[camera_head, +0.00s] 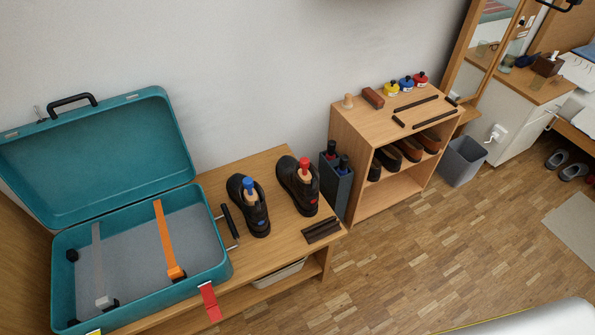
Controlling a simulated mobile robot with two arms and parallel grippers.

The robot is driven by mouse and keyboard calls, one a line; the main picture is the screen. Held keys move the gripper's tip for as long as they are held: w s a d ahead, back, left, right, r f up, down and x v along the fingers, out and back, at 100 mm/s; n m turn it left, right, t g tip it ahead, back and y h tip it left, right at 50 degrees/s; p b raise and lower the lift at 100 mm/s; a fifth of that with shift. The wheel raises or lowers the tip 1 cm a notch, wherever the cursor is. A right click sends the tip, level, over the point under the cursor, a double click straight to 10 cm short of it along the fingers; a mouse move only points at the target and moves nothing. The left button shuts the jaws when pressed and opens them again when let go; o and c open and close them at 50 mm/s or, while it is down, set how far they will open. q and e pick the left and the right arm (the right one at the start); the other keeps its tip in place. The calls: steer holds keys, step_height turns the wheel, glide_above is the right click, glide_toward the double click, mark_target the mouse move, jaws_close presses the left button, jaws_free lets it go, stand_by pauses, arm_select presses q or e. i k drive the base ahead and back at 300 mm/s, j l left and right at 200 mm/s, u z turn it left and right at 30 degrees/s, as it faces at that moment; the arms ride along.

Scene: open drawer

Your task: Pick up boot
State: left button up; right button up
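Two dark boots stand upright side by side on a wooden bench (262,165). The left boot (257,218) has a shoe insert with a blue knob and a small blue mark near its toe. The right boot (302,190) has an insert with a red knob and a small red mark on its side. Neither of my grippers shows in the head view.
An open teal suitcase (62,290) takes up the bench's left part. Dark bars (321,230) lie right of the boots. A dark box with bottles (337,185), a shoe shelf (354,130) and a grey bin (462,162) stand further right. The parquet floor (420,250) is clear in front.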

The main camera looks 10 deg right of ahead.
mark_target(305, 196)
steer(key=i+l+u, duration=0.1)
steer(key=u, duration=0.3)
steer(key=l+u, duration=0.5)
steer(key=u, duration=0.3)
steer(key=l+u, duration=0.2)
steer(key=u, duration=0.15)
